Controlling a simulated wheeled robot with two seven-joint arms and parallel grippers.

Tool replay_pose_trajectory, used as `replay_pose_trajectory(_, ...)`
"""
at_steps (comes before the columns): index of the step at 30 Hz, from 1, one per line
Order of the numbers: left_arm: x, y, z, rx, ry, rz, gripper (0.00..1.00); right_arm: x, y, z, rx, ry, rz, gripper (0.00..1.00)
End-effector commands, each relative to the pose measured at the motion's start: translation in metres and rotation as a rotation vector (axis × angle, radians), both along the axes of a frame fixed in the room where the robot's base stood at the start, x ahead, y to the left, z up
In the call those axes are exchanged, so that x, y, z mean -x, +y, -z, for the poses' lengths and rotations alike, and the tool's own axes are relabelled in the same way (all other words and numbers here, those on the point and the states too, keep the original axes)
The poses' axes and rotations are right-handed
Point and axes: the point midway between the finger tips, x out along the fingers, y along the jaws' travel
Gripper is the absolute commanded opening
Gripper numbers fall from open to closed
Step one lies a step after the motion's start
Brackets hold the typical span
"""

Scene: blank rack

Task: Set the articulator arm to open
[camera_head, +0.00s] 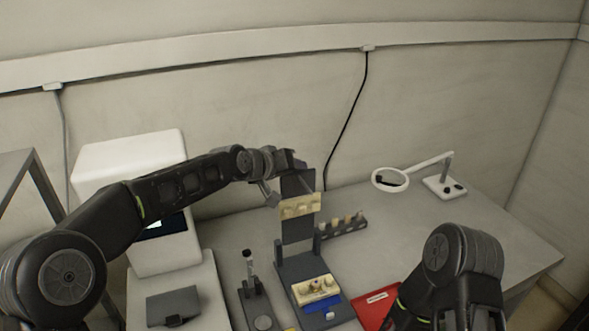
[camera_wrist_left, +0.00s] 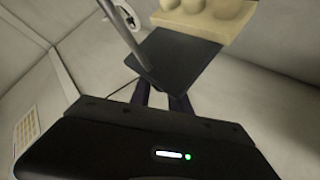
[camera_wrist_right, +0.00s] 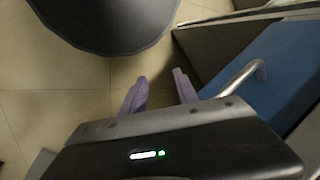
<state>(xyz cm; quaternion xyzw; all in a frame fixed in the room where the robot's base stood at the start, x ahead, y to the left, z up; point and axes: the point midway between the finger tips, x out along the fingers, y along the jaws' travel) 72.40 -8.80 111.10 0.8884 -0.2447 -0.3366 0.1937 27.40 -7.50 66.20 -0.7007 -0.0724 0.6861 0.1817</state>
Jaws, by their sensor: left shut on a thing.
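The articulator (camera_head: 312,268) stands on the bench, a dark grey frame with a tooth cast (camera_head: 316,289) on its base. Its arm (camera_head: 297,228) is swung up and stands near upright, carrying a cream upper cast (camera_head: 300,206). My left gripper (camera_head: 292,168) is at the top of the raised arm. In the left wrist view its fingers (camera_wrist_left: 162,97) are shut on the edge of the dark arm plate (camera_wrist_left: 178,58), with the upper cast (camera_wrist_left: 205,22) beyond. In the right wrist view my right gripper (camera_wrist_right: 160,88) is open and empty over the floor.
A white machine (camera_head: 135,160) stands at left. A small dark stand (camera_head: 258,305) is left of the articulator. A rack of pegs (camera_head: 343,229) is behind it, a red tray (camera_head: 376,307) at its right, and a ring magnifier lamp (camera_head: 445,185) farther right.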

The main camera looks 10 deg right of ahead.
Motion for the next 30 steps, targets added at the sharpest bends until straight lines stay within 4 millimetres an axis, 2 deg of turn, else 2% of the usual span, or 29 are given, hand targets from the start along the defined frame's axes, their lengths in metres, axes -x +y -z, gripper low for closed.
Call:
replay_pose_trajectory(1,-0.0009,0.0057,0.0126,-0.014,0.015,-0.003,0.00,0.0000,0.0000,0.0009,0.000,0.000,0.000,0.36)
replay_pose_trajectory(12,-0.0007,0.0057,0.0144,-0.017,0.017,-0.002,0.00,-0.0001,0.0000,0.0009,0.000,0.000,0.000,0.36)
replay_pose_trajectory(13,-0.0007,0.0057,0.0146,-0.017,0.017,-0.002,0.23,-0.0001,0.0000,0.0009,0.000,0.000,0.000,0.36)
replay_pose_trajectory(20,0.0003,0.0034,0.0136,-0.015,0.018,0.001,0.42,-0.0001,0.0000,0.0009,0.000,0.000,0.000,0.36)
replay_pose_trajectory(30,0.0005,0.0013,0.0089,-0.009,0.011,0.002,0.43,-0.0001,0.0000,0.0006,0.000,0.000,0.000,0.36)
